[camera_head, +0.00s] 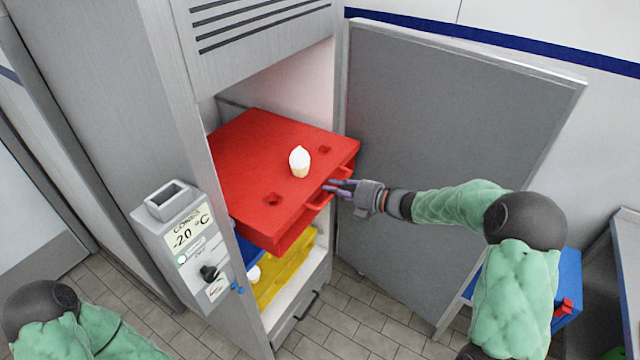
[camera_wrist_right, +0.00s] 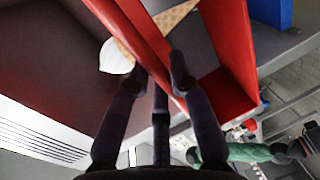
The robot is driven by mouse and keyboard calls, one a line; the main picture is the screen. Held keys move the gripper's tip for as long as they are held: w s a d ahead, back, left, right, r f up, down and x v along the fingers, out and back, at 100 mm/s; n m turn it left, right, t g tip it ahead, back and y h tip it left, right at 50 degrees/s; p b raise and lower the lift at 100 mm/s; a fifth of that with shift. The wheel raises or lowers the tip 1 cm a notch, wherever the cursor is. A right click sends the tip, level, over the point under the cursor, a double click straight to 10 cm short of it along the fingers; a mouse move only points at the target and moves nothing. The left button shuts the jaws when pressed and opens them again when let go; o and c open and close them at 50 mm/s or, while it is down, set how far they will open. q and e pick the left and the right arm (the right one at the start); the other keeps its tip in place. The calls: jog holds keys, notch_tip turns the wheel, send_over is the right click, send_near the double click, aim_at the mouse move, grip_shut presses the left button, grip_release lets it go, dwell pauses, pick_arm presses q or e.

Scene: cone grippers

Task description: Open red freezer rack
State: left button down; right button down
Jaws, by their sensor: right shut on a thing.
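The red freezer rack (camera_head: 255,170) is a flat red tray with holes in its top, high in the open freezer cabinet. Its front sticks out past the opening. A cone with a white top (camera_head: 299,160) stands upright in it; it also shows in the right wrist view (camera_wrist_right: 118,57). My right gripper (camera_head: 338,187) is at the rack's front edge, shut on its red handle (camera_head: 318,205). In the right wrist view its dark fingers (camera_wrist_right: 158,80) straddle a red bar, the rest partly hidden. My left gripper is out of the picture.
The freezer door (camera_head: 440,130) stands wide open on the right. A yellow rack (camera_head: 285,268) and a blue rack (camera_head: 246,250) sit lower inside, near a white-topped thing (camera_head: 253,273). A control box (camera_head: 180,240) reading -20 °C is on the cabinet's left side.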

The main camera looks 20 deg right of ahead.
jog(key=f+v, duration=0.2)
jog(key=v, duration=0.7)
jog(key=shift+s+b, duration=0.25)
jog(key=shift+b, duration=0.05)
jog(key=shift+d, duration=0.1)
jog(key=c, duration=1.1)
grip_release()
jog(key=shift+d, duration=0.1)
jog(key=v, duration=1.1)
jog(key=shift+s+d, duration=0.2)
jog(key=shift+s, duration=0.15)
